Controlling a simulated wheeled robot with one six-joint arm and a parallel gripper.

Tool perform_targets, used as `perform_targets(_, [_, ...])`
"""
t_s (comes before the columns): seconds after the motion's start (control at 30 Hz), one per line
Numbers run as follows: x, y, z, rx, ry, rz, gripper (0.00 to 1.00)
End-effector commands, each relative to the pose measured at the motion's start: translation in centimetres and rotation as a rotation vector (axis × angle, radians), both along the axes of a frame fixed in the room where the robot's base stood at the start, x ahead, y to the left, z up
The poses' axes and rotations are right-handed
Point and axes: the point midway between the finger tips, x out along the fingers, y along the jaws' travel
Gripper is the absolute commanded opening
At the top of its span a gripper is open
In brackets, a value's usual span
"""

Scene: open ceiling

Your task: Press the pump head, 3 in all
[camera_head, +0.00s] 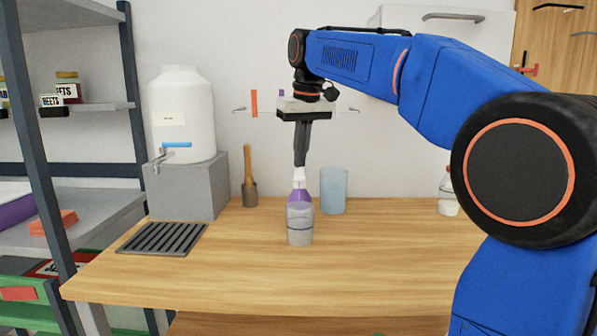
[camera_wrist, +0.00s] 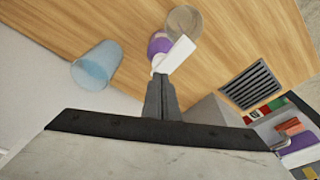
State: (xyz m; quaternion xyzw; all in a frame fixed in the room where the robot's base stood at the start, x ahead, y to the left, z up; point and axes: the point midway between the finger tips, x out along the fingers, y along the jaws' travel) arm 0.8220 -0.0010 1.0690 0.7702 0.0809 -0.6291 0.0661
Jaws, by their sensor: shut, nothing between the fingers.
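A purple bottle (camera_head: 297,196) with a white pump head (camera_head: 299,174) stands upright on the wooden table, its lower part hidden behind a grey cup (camera_head: 300,226). My gripper (camera_head: 300,162) points straight down over the bottle, shut and empty, its fingertips at the top of the pump head. In the wrist view the white pump head (camera_wrist: 176,54) extends from just beyond my fingertips (camera_wrist: 160,80), over the purple bottle (camera_wrist: 159,43). I cannot tell whether the tips touch the pump head or a slight gap remains.
A blue translucent cup (camera_head: 334,191) stands right of the bottle. A small holder with a wooden-handled tool (camera_head: 249,183), a white water tank (camera_head: 182,120) on a grey block and a drain grate (camera_head: 163,238) are left. The table's right front is clear.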

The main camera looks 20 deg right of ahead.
Motion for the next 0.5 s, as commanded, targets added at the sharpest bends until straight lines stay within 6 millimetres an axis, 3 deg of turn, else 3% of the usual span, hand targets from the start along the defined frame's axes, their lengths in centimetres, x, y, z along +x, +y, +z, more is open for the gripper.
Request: perform_targets(0.5, [0.01,0.0,-0.98,-0.001,0.003,0.0,0.0])
